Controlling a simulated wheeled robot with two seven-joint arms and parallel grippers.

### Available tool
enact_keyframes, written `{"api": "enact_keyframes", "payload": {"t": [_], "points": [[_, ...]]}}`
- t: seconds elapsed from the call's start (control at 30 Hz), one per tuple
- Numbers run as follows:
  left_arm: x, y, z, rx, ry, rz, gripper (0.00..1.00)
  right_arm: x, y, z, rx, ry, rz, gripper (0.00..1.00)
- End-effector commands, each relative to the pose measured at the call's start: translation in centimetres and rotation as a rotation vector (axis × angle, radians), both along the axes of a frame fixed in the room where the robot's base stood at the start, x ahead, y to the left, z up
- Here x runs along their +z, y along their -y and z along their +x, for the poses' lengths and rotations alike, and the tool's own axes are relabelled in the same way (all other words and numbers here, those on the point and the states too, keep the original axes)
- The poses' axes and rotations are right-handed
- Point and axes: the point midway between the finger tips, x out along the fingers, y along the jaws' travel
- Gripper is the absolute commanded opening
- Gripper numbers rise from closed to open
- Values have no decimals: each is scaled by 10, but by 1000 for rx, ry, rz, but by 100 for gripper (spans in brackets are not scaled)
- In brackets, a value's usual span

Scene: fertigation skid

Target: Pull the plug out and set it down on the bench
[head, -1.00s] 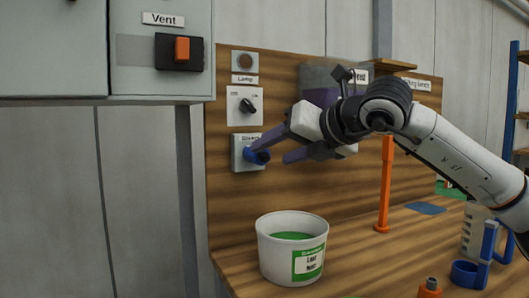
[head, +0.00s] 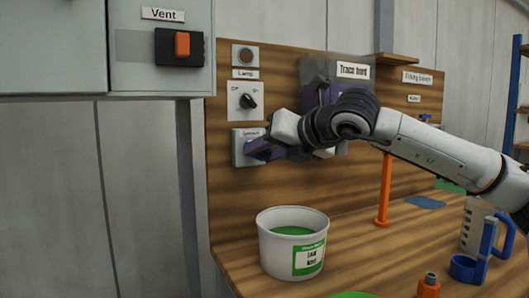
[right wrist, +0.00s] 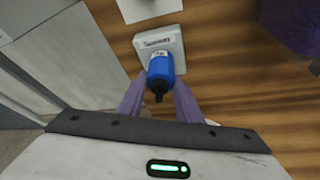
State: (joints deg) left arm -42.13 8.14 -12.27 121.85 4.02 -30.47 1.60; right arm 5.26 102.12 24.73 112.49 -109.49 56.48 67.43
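The blue plug (right wrist: 160,70) sits in the grey wall socket (right wrist: 178,47), which has a small label above the plug. My right gripper (head: 262,150) is at this socket (head: 237,150) in the head view and hides most of the plug there. In the right wrist view its two purple fingers (right wrist: 160,90) lie along both sides of the plug with no clear gap, so it looks shut on the plug. The bench (head: 350,240) is a wooden top below the board. My left gripper is not in view.
A white tub (head: 275,262) with green contents stands on the bench below the socket. An orange post (head: 384,190), a blue-handled jug (head: 475,240) and an orange bottle (head: 429,286) are to the right. A rotary switch (head: 246,101) is above the socket.

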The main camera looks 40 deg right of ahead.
Motion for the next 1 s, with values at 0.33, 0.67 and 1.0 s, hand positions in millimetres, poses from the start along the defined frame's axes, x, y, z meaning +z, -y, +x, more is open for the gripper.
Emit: {"api": "enact_keyframes", "payload": {"t": [0.33, 0.67, 1.0], "points": [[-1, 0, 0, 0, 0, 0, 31, 0, 0, -1, 0, 0, 0, 4], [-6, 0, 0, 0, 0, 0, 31, -1, -2, -5, 0, 1, 1, 4], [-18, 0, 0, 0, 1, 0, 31, -1, -6, -18, 0, 2, 0, 4]]}}
